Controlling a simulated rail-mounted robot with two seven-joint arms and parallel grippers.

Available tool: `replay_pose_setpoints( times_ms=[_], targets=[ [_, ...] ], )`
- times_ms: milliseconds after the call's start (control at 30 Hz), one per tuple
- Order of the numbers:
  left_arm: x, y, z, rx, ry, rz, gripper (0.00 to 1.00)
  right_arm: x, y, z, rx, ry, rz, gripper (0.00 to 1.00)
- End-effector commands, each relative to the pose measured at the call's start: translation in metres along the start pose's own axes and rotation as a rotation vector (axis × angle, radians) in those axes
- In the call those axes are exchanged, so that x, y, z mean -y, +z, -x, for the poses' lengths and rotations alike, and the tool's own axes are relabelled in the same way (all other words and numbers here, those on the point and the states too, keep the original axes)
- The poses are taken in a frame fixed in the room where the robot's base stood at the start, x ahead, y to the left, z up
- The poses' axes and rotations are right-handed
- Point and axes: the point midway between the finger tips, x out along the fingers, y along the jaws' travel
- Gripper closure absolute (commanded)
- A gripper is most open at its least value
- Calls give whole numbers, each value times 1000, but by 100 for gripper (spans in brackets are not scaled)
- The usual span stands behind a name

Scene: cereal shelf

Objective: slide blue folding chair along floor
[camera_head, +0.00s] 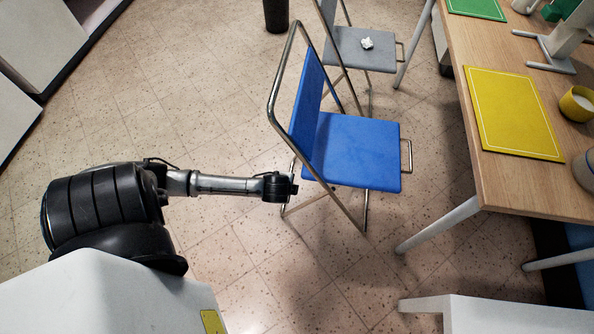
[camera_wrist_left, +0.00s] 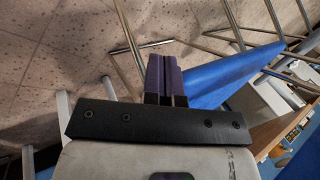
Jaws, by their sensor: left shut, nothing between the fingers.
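The blue folding chair (camera_head: 358,148) stands unfolded on the tiled floor in the middle of the head view, its seat facing the table. Its blue backrest and metal tube frame are on its left side. My left gripper (camera_head: 292,187) is at the chair's left rear side, beside the frame below the backrest. In the left wrist view my left gripper (camera_wrist_left: 165,78) is shut with its fingers together and nothing between them. The blue panel (camera_wrist_left: 225,72) and metal tubes lie close beside the fingers; I cannot tell whether they touch. My right gripper is not in view.
A wooden table (camera_head: 460,40) with a yellow mat (camera_head: 512,112) and a yellow mug (camera_head: 577,104) stands to the right. A grey folding chair (camera_head: 352,52) with a crumpled white object (camera_head: 367,43) is behind. A dark bin (camera_head: 276,14) stands farther back. Floor left of the chair is clear.

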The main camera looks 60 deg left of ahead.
Motion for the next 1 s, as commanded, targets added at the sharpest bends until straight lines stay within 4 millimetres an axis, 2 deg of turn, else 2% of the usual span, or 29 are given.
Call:
replay_pose_setpoints(
  times_ms=[33, 100, 233, 300, 400, 533, 633, 800, 1000],
  targets=[
    [8, 24, -56, 12, -32, -95, 100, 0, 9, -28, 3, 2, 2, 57],
    [25, 50, -100, -16, -64, -234, 100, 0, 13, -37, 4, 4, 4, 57],
    [52, 88, -149, -110, -123, -488, 100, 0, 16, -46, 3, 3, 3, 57],
    [64, 105, -165, -173, -166, -628, 100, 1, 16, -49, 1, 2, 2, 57],
    [78, 124, -177, -275, -248, -833, 100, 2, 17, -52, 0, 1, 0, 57],
    [91, 138, -176, -415, -409, -1103, 100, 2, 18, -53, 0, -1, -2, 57],
    [97, 143, -165, -515, -585, -1311, 100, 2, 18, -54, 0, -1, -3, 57],
    [101, 142, -130, -625, -985, -1620, 100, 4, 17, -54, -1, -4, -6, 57],
    [98, 137, -87, -597, -1485, -1846, 100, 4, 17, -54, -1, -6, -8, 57]
  ],
)
